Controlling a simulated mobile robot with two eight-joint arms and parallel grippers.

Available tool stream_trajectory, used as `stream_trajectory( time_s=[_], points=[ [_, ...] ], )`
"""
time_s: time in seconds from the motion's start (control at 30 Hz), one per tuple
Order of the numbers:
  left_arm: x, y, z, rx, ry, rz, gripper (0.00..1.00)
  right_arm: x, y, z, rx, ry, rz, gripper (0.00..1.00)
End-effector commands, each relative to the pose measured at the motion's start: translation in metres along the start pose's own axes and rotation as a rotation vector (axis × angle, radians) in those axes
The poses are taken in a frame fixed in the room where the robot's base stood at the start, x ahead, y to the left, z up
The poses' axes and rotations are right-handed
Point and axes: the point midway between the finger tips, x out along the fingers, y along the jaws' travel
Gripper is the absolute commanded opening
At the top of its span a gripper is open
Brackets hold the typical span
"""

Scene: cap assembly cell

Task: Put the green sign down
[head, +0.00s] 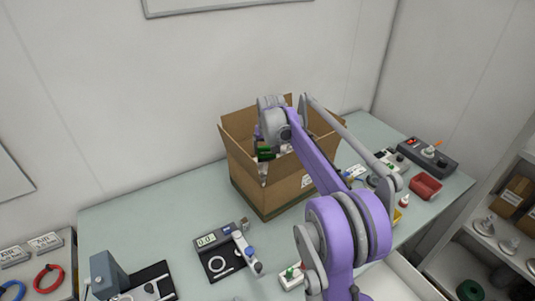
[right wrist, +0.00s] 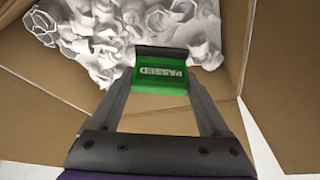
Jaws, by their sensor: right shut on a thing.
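The green sign (right wrist: 161,74), marked PASSED, is held between the two fingers of my right gripper (right wrist: 160,88) in the right wrist view. My right gripper (head: 265,144) is over the opening of the cardboard box (head: 273,189), partly hidden by my own arm. In the right wrist view, crumpled whitish pieces (right wrist: 130,30) lie in the box beyond the sign. I cannot tell whether the sign touches them. My left gripper is not in view.
The box stands open on a pale green table (head: 150,222) by the wall. A scale (head: 218,254) with a digital display is in front of it. A red bin (head: 426,186) and a grey control box (head: 428,155) stand at the right. Table left of the box is clear.

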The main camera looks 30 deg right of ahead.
Motion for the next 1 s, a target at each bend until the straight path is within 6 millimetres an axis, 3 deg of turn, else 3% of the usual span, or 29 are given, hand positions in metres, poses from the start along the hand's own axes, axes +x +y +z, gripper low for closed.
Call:
stream_trajectory(
  time_s=[0.2, 0.57, 0.6, 0.7, 1.0],
  points=[
    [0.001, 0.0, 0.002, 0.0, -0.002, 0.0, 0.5, 0.026, 0.0, 0.011, -0.001, 0.0, 0.0, 0.23],
    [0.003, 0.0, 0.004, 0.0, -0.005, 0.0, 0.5, 0.03, 0.0, 0.013, -0.001, -0.001, 0.0, 0.23],
    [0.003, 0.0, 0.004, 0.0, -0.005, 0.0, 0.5, 0.03, 0.0, 0.013, -0.001, -0.001, 0.0, 0.83],
    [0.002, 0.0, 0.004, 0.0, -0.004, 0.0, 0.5, 0.029, 0.0, 0.012, -0.001, 0.0, 0.0, 1.0],
    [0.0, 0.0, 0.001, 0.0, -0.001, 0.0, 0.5, 0.024, 0.0, 0.009, 0.0, 0.001, -0.001, 1.0]
  ],
)
